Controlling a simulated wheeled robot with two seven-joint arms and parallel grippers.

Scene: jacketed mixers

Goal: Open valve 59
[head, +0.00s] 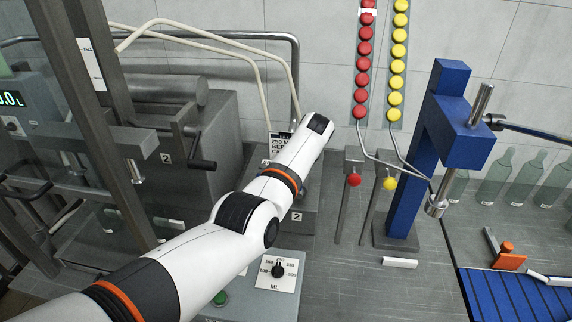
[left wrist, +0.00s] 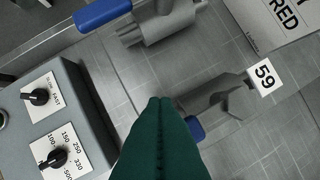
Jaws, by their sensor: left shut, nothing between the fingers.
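My left gripper (left wrist: 159,101) has dark green fingers, shut and empty, just left of the handle. I cannot tell whether finger and handle touch. In the head view my left arm reaches up and right across the middle and hides its gripper. Valve 59 is not visible there. My right gripper is not in view.
Another valve with a blue handle (left wrist: 101,12) lies at the top of the left wrist view. A grey control box (left wrist: 78,98) with two dials is at left. In the head view, a blue post (head: 410,180) and glass bottles (head: 525,180) stand at right.

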